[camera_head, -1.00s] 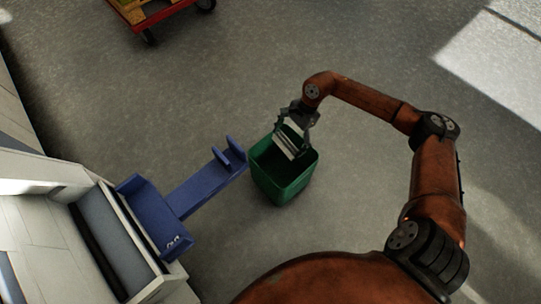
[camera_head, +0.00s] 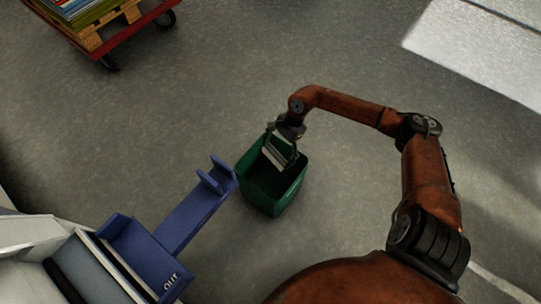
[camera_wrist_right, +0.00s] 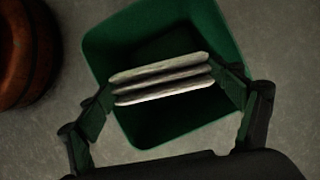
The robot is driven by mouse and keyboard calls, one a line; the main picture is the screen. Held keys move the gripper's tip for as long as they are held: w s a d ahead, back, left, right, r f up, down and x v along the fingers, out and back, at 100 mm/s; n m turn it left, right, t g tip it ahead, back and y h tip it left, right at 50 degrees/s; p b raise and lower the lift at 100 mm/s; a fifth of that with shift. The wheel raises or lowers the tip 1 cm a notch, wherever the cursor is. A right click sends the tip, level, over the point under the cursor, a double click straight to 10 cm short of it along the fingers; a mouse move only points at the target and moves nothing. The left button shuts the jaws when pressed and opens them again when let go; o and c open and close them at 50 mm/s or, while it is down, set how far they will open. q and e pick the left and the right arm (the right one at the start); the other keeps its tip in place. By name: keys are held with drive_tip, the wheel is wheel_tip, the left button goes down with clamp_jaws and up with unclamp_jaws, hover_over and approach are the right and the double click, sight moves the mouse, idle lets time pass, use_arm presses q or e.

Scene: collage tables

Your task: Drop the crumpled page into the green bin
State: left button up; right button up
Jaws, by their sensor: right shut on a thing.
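The crumpled page (camera_wrist_right: 160,78) is a pale, ridged, folded piece held between the fingers of my right gripper (camera_wrist_right: 165,88). It also shows in the head view (camera_head: 274,154), over the bin's opening. My right gripper (camera_head: 285,148) is shut on it, above the far part of the bin. The green bin (camera_head: 270,205) stands open on the floor. In the right wrist view the bin (camera_wrist_right: 105,50) lies below the page, and its inside looks dark. My left gripper is not in view.
A blue tray (camera_head: 150,255) marked OUT, with a blue arm (camera_head: 200,205) reaching towards the bin, belongs to a pale machine (camera_head: 40,240) at lower left. A red cart (camera_head: 125,38) with a wooden pallet stands at upper left. Floor right of the bin is clear.

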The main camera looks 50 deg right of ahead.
drive_tip(key=o, duration=0.7)
drive_tip(key=v, duration=1.2)
